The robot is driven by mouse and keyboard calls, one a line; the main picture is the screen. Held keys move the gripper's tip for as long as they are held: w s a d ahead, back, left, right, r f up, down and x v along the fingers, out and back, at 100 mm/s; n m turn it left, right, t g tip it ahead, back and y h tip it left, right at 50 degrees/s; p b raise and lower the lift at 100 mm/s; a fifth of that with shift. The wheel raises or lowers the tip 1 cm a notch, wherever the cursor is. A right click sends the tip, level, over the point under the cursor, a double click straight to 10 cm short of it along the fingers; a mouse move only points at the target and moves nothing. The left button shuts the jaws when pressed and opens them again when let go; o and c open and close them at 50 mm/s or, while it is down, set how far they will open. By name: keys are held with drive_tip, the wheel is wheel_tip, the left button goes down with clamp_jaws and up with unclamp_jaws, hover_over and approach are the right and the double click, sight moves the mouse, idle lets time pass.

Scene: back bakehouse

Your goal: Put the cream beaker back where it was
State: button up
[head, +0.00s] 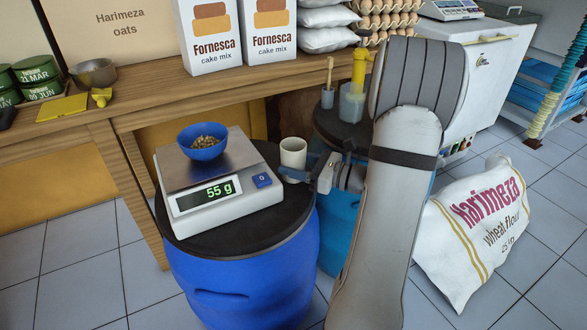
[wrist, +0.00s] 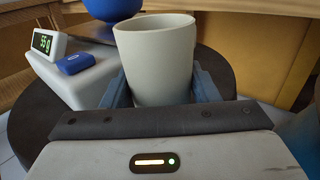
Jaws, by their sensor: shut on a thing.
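The cream beaker (head: 293,153) is upright at the right edge of the black-topped blue drum, just right of the scale. My gripper (head: 296,178) is at its lower part, coming from the right. In the wrist view the beaker (wrist: 155,58) stands between the two blue-grey fingers (wrist: 162,88), which are shut on it. Its inside is mostly hidden, and I cannot tell whether its base touches the drum top.
The scale (head: 220,190) reads 55 g and carries a blue bowl (head: 203,152) of small pieces. The blue drum (head: 240,275) has little bare top. A second drum behind holds a yellow-topped pump bottle (head: 352,100). A flour sack (head: 480,235) lies right.

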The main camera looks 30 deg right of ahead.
drive_tip(key=shift+f, duration=0.15)
drive_tip(key=o, duration=1.1)
